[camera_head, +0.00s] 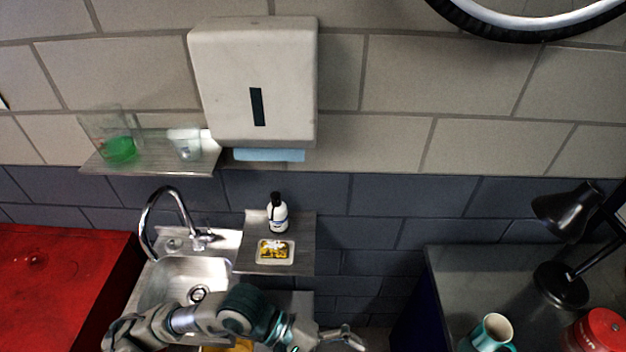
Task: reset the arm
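One of my arms, which I take to be the left, crosses the bottom of the head view in front of the sink. Its gripper (345,338) is at the bottom edge, right of the sink and below the small shelf, apart from the items on that shelf. The gripper is small and partly cut off by the frame edge, so I cannot tell whether it is open or shut. I see nothing clearly held in it. My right gripper is not in view.
A sink (185,278) with a curved tap stands left. A bottle (277,214) and a soap dish (275,251) sit on a small shelf (300,225). A red cabinet (60,290) is far left. A dark bench (470,275) at right bears a lamp (565,212) and mug (490,334).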

